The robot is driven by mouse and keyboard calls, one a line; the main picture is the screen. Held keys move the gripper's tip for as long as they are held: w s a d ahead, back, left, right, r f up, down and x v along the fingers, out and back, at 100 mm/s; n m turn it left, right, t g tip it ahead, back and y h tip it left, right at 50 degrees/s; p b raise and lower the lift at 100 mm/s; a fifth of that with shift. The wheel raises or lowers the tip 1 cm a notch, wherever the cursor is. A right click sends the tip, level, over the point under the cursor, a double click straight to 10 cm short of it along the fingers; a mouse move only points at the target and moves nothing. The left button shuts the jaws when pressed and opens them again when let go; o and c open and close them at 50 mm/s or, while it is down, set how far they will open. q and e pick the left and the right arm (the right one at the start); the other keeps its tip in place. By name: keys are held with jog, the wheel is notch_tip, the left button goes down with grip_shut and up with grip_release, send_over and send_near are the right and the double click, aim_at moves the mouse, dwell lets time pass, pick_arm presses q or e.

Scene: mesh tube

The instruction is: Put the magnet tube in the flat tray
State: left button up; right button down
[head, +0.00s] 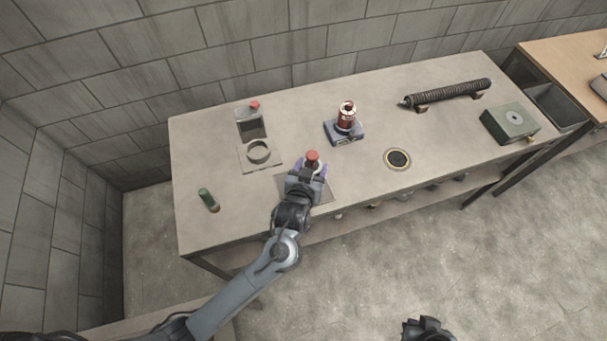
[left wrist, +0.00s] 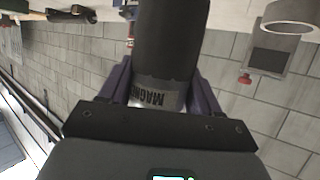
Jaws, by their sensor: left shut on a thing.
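The magnet tube is held in my left gripper (head: 313,170). In the head view its red top (head: 312,155) shows just beyond the fingers. In the left wrist view the tube (left wrist: 170,45) is a dark cylinder with a pale band lettered "MAGN", between the purple fingers (left wrist: 160,88) of the shut gripper. A flat, grey square (head: 325,190), which looks like the flat tray, lies on the bench under the gripper and is mostly hidden by it. I cannot tell whether the tube touches it. A dark part of my right arm shows at the bottom edge; its jaws are not clear.
A ring on a square plate (head: 245,166) and a box with a red knob (head: 251,126) stand to the left. A green cylinder (head: 208,200) lies at far left. A copper coil on a blue base (head: 345,138), a round disc (head: 397,159), a long coil (head: 448,95) and a green box (head: 510,124) are rightward.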

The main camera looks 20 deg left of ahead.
pick_arm(q)
jog(key=shift+w+a+f+b, duration=0.15)
jog(key=shift+a+f, duration=0.3)
jog(key=shift+f, duration=0.5)
jog(key=shift+w+a+f+b, duration=0.15)
jog(key=shift+a+f, duration=0.35)
jog(key=shift+f, duration=0.45)
jog(key=shift+w+a+f+b, duration=0.15)
jog(key=shift+a+f, duration=0.3)
jog(key=shift+f, duration=0.5)
jog(key=shift+s, duration=0.1)
jog(key=shift+f, duration=0.2)
jog(key=o, duration=1.2)
jog(key=shift+o, duration=0.2)
jog(key=shift+r, duration=0.1)
